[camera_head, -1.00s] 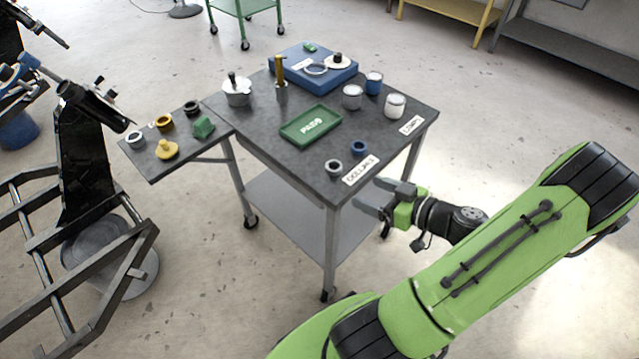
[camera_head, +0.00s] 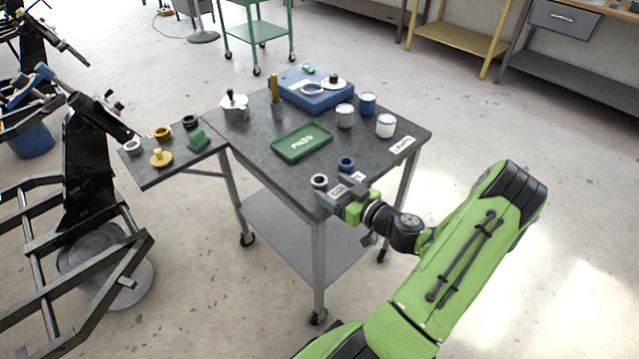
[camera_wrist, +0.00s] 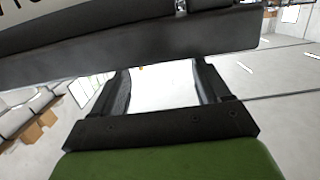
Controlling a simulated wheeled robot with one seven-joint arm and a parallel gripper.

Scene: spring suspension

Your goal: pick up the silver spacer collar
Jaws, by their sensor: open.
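A silver-grey collar (camera_head: 319,181) stands at the near corner of the tabletop, beside a white label. A blue collar (camera_head: 346,163) stands just behind it to the right. Another silver-grey ring (camera_head: 132,147) lies on the lower side shelf at left; I cannot tell from looks alone which ring is the spacer collar. My gripper (camera_head: 336,190) is open and empty at the table's near corner, its fingers beside and just in front of the corner collar.
The side shelf holds several small parts.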

